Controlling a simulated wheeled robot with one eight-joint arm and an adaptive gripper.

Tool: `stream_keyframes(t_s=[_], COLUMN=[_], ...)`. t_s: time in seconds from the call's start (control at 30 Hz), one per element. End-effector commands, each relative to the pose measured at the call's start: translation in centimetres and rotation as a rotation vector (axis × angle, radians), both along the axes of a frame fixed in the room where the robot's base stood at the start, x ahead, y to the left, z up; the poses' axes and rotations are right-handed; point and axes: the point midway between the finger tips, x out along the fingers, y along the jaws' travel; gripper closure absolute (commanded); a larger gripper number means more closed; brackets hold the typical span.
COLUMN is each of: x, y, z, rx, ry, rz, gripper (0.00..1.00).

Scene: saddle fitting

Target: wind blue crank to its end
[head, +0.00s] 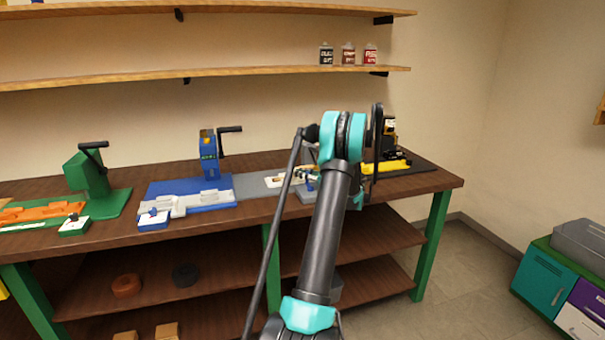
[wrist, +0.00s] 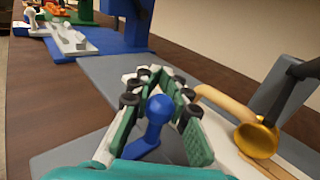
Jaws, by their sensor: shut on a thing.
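A blue machine (head: 208,150) stands on the bench in the head view, with a black crank (head: 230,129) at its top pointing right. Its blue base shows at the top of the wrist view (wrist: 125,38). My gripper (wrist: 158,92) has its green-padded fingers around a blue ball-ended piece (wrist: 154,125), low over a grey surface to the right of the blue machine. I cannot tell whether this piece is a crank. In the head view my arm hides most of the gripper and what it holds.
A wooden handle with a brass end (wrist: 256,140) lies close to the right finger. A green machine (head: 90,182) with a black crank stands at the left, and a yellow and black one (head: 390,165) at the right. Shelves (head: 230,75) run above the bench (head: 440,180).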

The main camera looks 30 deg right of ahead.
Motion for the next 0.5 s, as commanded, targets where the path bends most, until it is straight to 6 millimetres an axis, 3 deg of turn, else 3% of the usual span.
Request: stream_keyframes(t_s=[0.5], x=[-0.2], y=[1.3], z=[0.0], rx=[0.000], ry=[0.000], rz=[0.160], gripper=[1.00])
